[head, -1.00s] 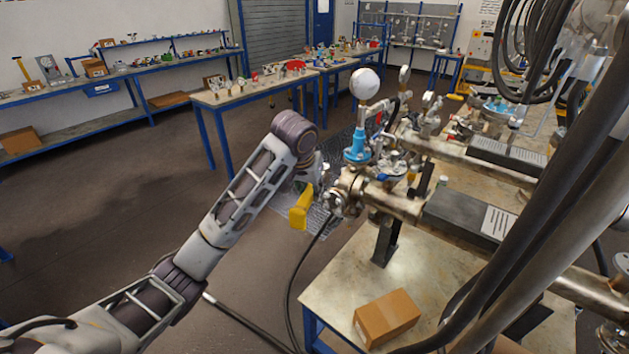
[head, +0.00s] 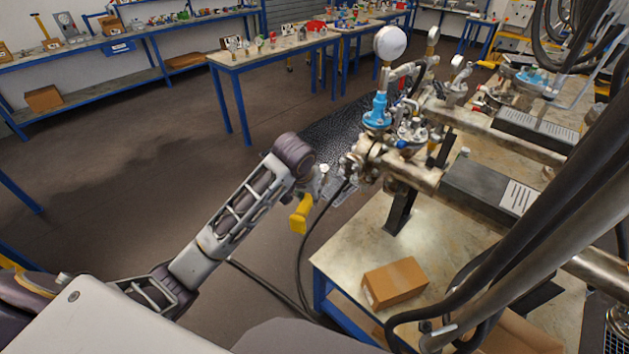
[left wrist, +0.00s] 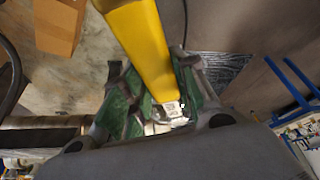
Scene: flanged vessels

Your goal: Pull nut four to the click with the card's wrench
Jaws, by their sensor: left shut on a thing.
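My left gripper (head: 319,183) is shut on a wrench with a yellow handle (head: 301,214). The yellow handle also shows in the left wrist view (left wrist: 142,48), running up from between the green-padded fingers (left wrist: 155,92). A small pale part with a printed mark (left wrist: 172,109) shows at its lower end. The wrench's working end is hard to make out. The flanged vessel end (head: 366,157) is right of the gripper, with a visible gap between them in the head view. Single nuts and their numbers are too small to tell. My right gripper is not in view.
A blue valve (head: 377,110) with a white round gauge (head: 390,42) rises above the flange. A cardboard box (head: 396,282) lies on the workbench (head: 345,255). Black hoses (head: 560,190) cross the right side. A dark cable hangs beside the gripper. Open floor is at left.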

